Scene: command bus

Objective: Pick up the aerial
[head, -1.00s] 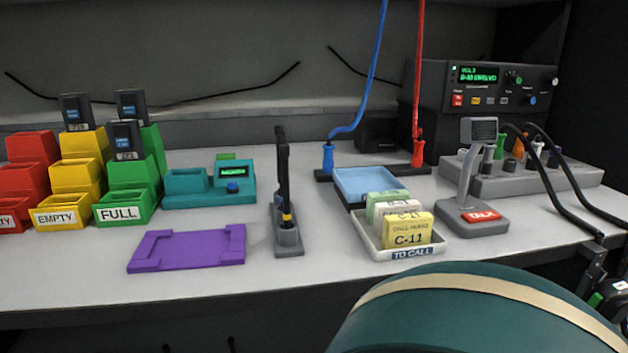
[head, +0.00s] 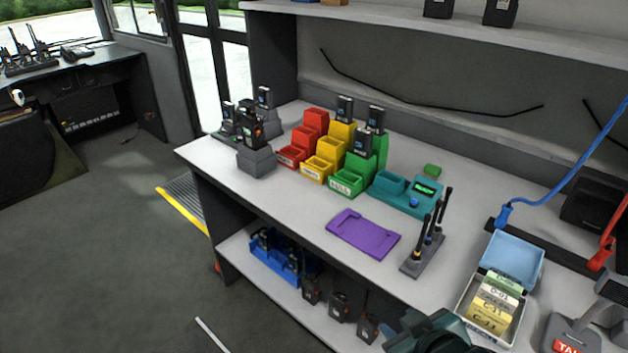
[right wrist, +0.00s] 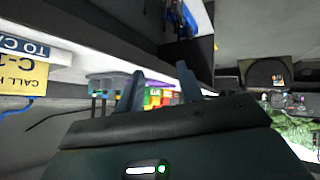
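Upright black aerials (head: 437,222) stand in a grey holder (head: 423,258) near the front edge of the worktop, right of a purple tray (head: 363,234). Yellow and blue marks show near their bases. My right gripper (head: 405,328) shows only in part at the bottom of the head view, in front of the worktop and apart from the holder. In the right wrist view its two fingers (right wrist: 158,88) are spread, with nothing held between them and coloured bins beyond. My left gripper is not in view.
A white tray of cards (head: 465,308) with a blue lid stands right of the holder, near a grey desk microphone (head: 570,335). Coloured bins (head: 345,182) and a teal device (head: 405,197) stand behind the purple tray. A lower shelf holds radios (head: 340,307) and a blue crate (head: 262,258).

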